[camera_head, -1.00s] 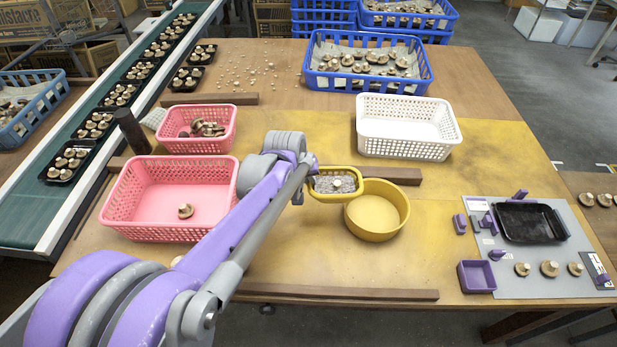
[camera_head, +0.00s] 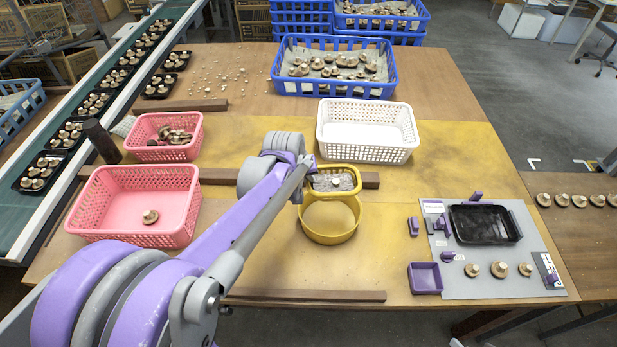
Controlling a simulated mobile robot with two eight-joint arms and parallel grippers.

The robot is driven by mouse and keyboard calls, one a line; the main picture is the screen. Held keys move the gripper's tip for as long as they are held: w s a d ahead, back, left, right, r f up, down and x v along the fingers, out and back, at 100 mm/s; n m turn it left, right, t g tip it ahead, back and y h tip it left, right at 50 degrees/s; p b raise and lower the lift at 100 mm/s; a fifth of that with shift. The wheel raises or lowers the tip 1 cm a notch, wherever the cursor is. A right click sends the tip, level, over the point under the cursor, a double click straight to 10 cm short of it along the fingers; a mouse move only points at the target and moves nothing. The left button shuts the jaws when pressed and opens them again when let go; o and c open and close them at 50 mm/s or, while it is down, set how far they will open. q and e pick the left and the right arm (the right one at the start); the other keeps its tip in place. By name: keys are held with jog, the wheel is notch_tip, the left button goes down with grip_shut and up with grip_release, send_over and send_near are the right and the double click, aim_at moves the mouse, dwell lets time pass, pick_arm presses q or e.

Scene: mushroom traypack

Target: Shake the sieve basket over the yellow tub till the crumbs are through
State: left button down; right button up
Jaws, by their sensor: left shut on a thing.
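The small yellow sieve basket (camera_head: 354,191) holds grey crumbs (camera_head: 328,183) and one pale mushroom piece. My left gripper (camera_head: 309,168) is shut on its left side, though the arm partly hides the grip. The yellow tub (camera_head: 331,237) sits on the table just in front of the sieve in the picture. The sieve overlaps the tub's back rim in this view; its height above the tub is hard to judge. The visible tub floor looks plain yellow, with no clear crumbs. My right gripper is not in view.
Two pink baskets (camera_head: 185,215) stand at left, a white basket (camera_head: 347,152) behind the tub. A grey mat (camera_head: 500,285) with a black tray (camera_head: 512,222) lies at right. Table between tub and mat is clear.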

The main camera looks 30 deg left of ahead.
pick_arm(q)
notch_tip(320, 180, down, 6)
jog(key=b, duration=0.3)
jog(key=shift+r, duration=0.15)
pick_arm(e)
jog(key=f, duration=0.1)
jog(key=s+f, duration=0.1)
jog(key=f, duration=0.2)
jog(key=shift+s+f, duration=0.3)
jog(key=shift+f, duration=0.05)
